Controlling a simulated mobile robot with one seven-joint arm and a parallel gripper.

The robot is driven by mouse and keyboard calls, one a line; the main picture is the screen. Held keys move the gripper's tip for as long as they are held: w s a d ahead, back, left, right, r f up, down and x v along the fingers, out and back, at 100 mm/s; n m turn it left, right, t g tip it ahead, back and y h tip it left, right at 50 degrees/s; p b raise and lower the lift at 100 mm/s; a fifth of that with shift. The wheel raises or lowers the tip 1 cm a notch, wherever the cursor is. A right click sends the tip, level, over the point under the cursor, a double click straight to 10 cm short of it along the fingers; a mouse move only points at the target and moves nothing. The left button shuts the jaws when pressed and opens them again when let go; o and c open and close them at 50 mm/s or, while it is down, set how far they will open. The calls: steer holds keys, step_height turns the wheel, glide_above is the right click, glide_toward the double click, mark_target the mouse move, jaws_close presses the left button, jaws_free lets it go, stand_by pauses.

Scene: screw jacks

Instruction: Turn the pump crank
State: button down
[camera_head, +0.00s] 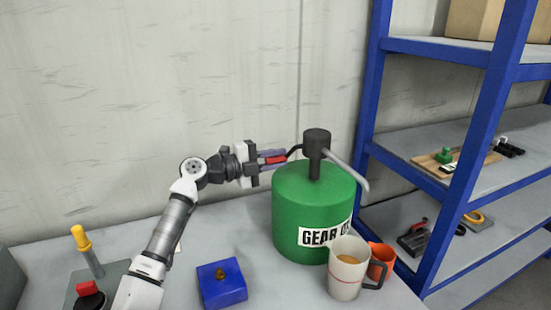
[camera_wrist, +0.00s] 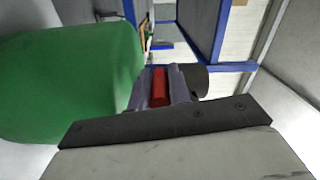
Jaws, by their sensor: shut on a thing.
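A green gear oil drum (camera_head: 299,215) stands upright on the grey bench and also fills the left of the wrist view (camera_wrist: 75,80). On its top is a dark pump head (camera_head: 316,139) with a grey spout (camera_head: 346,167) bending down to the right. The pump crank is a thin black arm with a red handle (camera_head: 275,160), pointing left from the pump head. My gripper (camera_head: 270,158) is shut on the red handle, which shows between the purple-grey fingers in the wrist view (camera_wrist: 160,87). The fingers hide part of the handle.
A blue box (camera_head: 222,284) and a yellow-topped lever (camera_head: 85,245) are on the bench. A blue-framed shelf (camera_head: 467,140) stands at right.

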steer(key=c, duration=1.3)
jaws_free()
steer(key=b+v, duration=0.4)
steer(key=v, duration=1)
